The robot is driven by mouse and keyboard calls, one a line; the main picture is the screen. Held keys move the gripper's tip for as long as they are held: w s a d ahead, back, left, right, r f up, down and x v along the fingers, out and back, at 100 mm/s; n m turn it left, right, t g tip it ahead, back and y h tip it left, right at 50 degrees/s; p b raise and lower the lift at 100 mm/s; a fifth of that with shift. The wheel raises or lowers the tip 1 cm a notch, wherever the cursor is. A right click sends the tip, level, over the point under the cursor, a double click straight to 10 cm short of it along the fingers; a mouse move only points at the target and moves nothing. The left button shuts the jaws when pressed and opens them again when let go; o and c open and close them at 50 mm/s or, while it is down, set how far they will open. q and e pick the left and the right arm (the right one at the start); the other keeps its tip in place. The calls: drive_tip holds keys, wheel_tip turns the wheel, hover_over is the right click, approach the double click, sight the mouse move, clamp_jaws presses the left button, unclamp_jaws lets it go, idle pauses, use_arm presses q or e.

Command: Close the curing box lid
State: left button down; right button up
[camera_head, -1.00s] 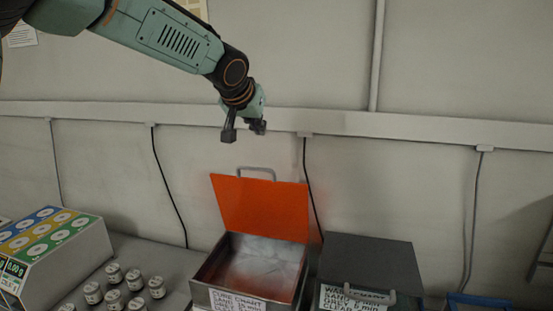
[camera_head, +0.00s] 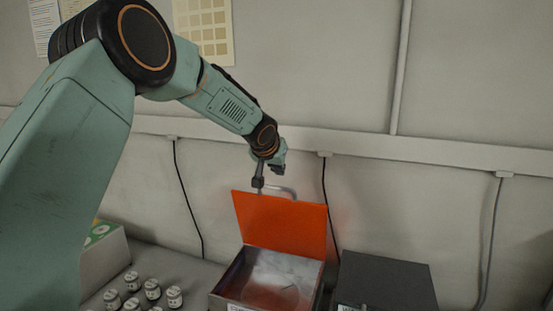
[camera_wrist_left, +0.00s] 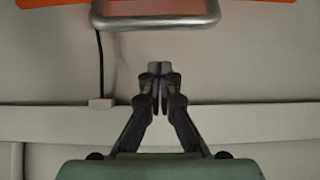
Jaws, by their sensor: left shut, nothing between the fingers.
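The curing box (camera_head: 238,272) is a metal box with an open top, at the lower middle of the head view. Its orange lid (camera_head: 282,222) stands raised at the back, with a grey bar handle (camera_head: 284,191) on its upper edge. My left gripper (camera_head: 258,184) is shut and empty, just above the lid's top edge, at the left end of the handle in the picture. In the left wrist view, the handle (camera_wrist_left: 156,21) and a strip of the orange lid lie beyond the shut fingertips (camera_wrist_left: 160,68), with a visible gap. My right gripper is not in view.
A dark grey closed box (camera_head: 386,280) stands right of the curing box. Several small labelled jars (camera_head: 152,289) and a white case (camera_head: 104,256) with coloured panels are to the left. The wall and its rail (camera_head: 350,145) are close behind; cables hang from it.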

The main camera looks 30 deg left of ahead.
use_arm(q)
drive_tip(key=shift+s+d+f+b, duration=0.7)
drive_tip(key=shift+s+d+b, duration=0.1)
drive_tip(key=shift+s+b, duration=0.2)
drive_tip(key=shift+s+f, duration=0.2)
drive_tip(key=shift+s, duration=0.1)
drive_tip(key=shift+s+a+b, duration=0.3)
drive_tip(key=shift+d+r, duration=0.1)
drive_tip(key=shift+d, duration=0.05)
